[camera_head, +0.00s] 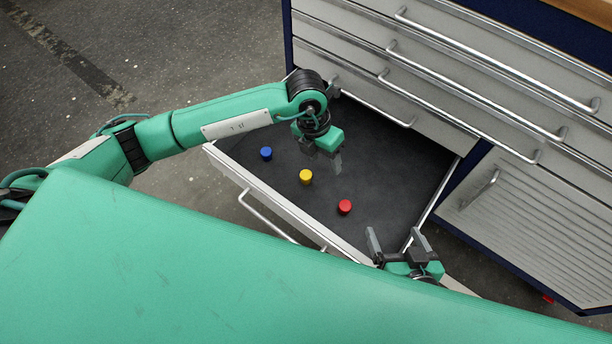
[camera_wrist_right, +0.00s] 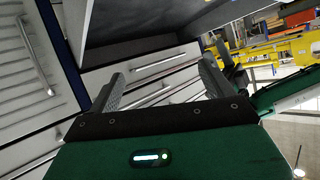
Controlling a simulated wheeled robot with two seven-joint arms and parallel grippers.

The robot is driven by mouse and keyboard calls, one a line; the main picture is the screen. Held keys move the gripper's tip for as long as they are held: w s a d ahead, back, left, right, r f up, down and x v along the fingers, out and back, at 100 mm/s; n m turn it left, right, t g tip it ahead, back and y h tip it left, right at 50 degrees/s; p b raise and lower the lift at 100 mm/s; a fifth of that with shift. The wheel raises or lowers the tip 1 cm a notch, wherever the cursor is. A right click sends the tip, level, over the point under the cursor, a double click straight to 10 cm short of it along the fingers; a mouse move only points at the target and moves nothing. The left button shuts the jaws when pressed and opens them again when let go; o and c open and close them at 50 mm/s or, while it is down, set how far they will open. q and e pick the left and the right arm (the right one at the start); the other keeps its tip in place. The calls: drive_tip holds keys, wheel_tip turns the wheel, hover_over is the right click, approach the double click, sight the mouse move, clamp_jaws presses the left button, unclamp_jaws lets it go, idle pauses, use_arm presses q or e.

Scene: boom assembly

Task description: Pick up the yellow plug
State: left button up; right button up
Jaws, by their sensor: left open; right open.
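The yellow plug (camera_head: 305,176) stands on the dark floor of the open drawer (camera_head: 400,180), between a blue plug (camera_head: 266,153) and a red plug (camera_head: 344,207). My left gripper (camera_head: 337,161) hangs over the drawer, to the right of the yellow plug and apart from it. It is open and empty. My right gripper (camera_head: 394,240) is at the drawer's front right corner, with its fingers spread and nothing between them. In the right wrist view the right gripper (camera_wrist_right: 160,88) is also open and empty; no plug shows there.
The drawer's front wall with its handle (camera_head: 266,217) lies between my body and the plugs. Closed drawers with long handles (camera_head: 470,65) rise behind. A grey ribbed cabinet panel (camera_head: 530,220) stands at the right. The right part of the drawer floor is clear.

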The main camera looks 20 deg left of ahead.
use_arm(q)
drive_tip(key=w+a+y, duration=0.2)
drive_tip(key=a+y, duration=0.1)
drive_tip(key=a, duration=0.2)
drive_tip(key=b, duration=0.1)
hover_over(306, 174)
drive_tip(key=shift+n+t, duration=0.3)
drive_tip(key=f, duration=0.5)
drive_tip(key=shift+s, duration=0.2)
wheel_tip(306, 174, down, 3)
drive_tip(key=shift+f+b, duration=0.15)
drive_tip(key=shift+b, duration=0.2)
wheel_tip(306, 174, down, 5)
drive_tip(key=shift+w+r+b, duration=0.1)
drive_tip(key=shift+b, duration=0.55)
drive_tip(key=shift+f, duration=0.35)
drive_tip(key=c, duration=1)
drive_tip(key=shift+c, duration=0.2)
use_arm(e)
drive_tip(key=w+r+t+y, duration=0.1)
drive_tip(key=w+r+t, duration=0.3)
drive_tip(key=r+t, duration=0.3)
wheel_tip(306, 174, up, 3)
drive_tip(key=shift+w+d+r+y, duration=0.1)
drive_tip(key=shift+w+d+y, duration=0.1)
drive_tip(key=shift+y, duration=0.1)
use_arm(q)
drive_tip(key=shift+r, duration=0.1)
